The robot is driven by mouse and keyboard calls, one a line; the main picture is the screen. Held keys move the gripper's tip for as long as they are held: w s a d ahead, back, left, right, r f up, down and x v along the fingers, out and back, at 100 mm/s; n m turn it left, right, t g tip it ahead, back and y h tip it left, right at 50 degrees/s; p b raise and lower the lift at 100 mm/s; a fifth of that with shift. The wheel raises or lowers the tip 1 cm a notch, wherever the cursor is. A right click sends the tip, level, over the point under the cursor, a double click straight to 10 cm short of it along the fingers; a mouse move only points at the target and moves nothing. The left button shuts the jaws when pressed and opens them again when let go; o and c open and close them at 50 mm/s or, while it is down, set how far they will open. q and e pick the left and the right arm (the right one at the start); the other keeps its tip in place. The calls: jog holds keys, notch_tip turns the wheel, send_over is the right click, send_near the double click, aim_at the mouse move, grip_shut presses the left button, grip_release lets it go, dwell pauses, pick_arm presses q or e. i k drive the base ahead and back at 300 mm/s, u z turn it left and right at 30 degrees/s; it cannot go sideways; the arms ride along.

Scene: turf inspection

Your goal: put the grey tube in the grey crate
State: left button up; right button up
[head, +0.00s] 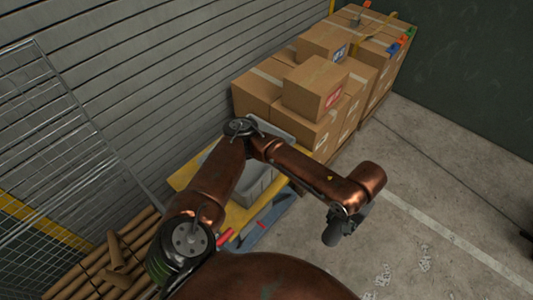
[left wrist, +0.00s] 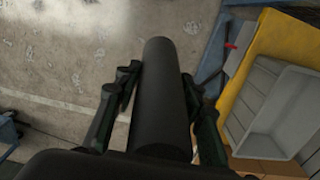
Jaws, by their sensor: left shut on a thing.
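The grey tube (left wrist: 160,90) looks dark grey and runs lengthwise between the two fingers of my left gripper (left wrist: 158,92) in the left wrist view. The fingers are shut on it. In the head view the tube (head: 332,238) shows only as a short dark end below my left gripper (head: 347,222), over bare floor. The grey crate (left wrist: 292,88) is at the right of the left wrist view, apart from the tube, and looks empty where I see inside. In the head view the crate (head: 262,187) is partly hidden behind my left arm. My right gripper is not in view.
The crate stands on a yellow-topped surface (head: 236,215), with a blue part (head: 268,228) beside it. Stacked cardboard boxes (head: 315,85) stand behind. Brown cardboard rolls (head: 115,255) and a wire mesh rack (head: 70,130) are at left. Concrete floor (head: 430,180) is open at right.

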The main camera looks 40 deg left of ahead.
aim_at(249, 168)
jog(key=i, duration=2.9)
jog(key=u, duration=2.8)
jog(key=i, duration=0.5)
